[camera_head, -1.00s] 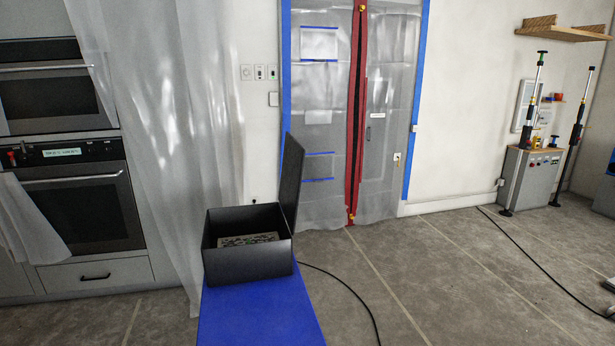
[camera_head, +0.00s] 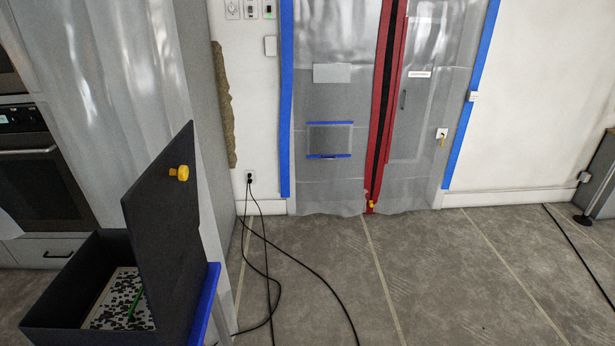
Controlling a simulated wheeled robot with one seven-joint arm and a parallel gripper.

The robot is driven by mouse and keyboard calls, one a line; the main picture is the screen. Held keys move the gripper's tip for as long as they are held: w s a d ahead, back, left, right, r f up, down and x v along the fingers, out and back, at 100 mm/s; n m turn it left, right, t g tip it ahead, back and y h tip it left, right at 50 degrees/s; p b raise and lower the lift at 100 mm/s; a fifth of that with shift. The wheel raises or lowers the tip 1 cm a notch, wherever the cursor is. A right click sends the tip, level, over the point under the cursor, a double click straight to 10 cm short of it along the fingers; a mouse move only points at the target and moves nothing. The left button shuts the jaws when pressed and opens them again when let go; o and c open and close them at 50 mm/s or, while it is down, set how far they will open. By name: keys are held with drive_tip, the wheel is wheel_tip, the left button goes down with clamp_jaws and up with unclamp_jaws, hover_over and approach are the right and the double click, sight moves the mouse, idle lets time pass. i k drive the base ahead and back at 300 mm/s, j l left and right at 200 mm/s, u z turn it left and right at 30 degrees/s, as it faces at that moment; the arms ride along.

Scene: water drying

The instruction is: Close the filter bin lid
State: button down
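The filter bin is a dark grey open box (camera_head: 60,290) at the lower left. Its lid (camera_head: 160,225) stands up steeply along the bin's right side, so the bin is open. The lid hides part of the bin's inside. My gripper is not in view.
The bin rests on a blue surface (camera_head: 205,305), mostly hidden behind the lid. Black cables (camera_head: 268,270) run from a wall outlet across the floor right of the bin. Plastic sheeting with a red zipper (camera_head: 380,110) covers the doorway. The floor (camera_head: 440,290) at centre right is clear.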

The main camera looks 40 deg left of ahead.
sight(160, 210)
drive_tip(key=i+z, duration=0.35)
drive_tip(key=i, duration=0.2)
drive_tip(key=i+j+z, duration=0.15)
drive_tip(key=i+z, duration=0.2)
drive_tip(key=i, duration=0.2)
drive_tip(key=i+j+z, duration=0.4)
drive_tip(key=i, duration=0.15)
drive_tip(key=i+z, duration=0.1)
drive_tip(key=z, duration=0.35)
drive_tip(key=i+z, duration=0.15)
drive_tip(key=z, duration=0.3)
drive_tip(key=i+z, duration=0.1)
drive_tip(key=z, duration=0.35)
drive_tip(key=i+z, duration=0.1)
drive_tip(key=z, duration=1.9)
drive_tip(key=j+z, duration=0.15)
drive_tip(key=z, duration=1.4)
drive_tip(key=j+z, duration=0.15)
drive_tip(key=z, duration=2.1)
drive_tip(key=k+z, duration=0.1)
drive_tip(key=z, duration=0.65)
